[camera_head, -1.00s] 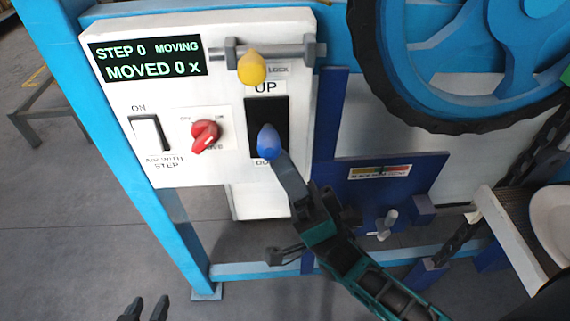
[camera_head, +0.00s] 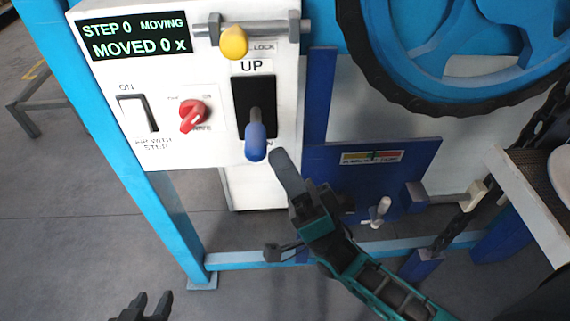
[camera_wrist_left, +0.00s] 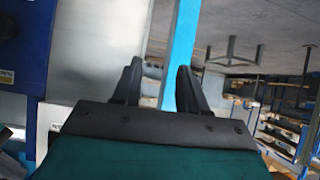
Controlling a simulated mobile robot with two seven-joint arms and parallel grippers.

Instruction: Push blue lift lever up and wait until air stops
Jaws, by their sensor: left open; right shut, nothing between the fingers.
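The blue lift lever (camera_head: 256,141) sticks out of a black slot (camera_head: 254,92) on the white control panel (camera_head: 215,80). Its knob hangs at the slot's lower end and covers part of the lower label; "UP" is printed above the slot. My right gripper (camera_head: 281,160) is shut and empty, its tip just right of and slightly below the knob, seemingly apart from it. My left gripper (camera_head: 143,306) is open and empty, low at the left, away from the panel. It also shows open in the left wrist view (camera_wrist_left: 158,82). The display (camera_head: 138,36) reads "STEP 0 MOVING, MOVED 0 x".
A yellow lock knob (camera_head: 233,42) on a bar is above the slot. A red selector (camera_head: 193,115) and a white rocker switch (camera_head: 138,113) are left of it. A blue wheel (camera_head: 450,60) is at upper right. A white-handled lever (camera_head: 380,210) sits lower right.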

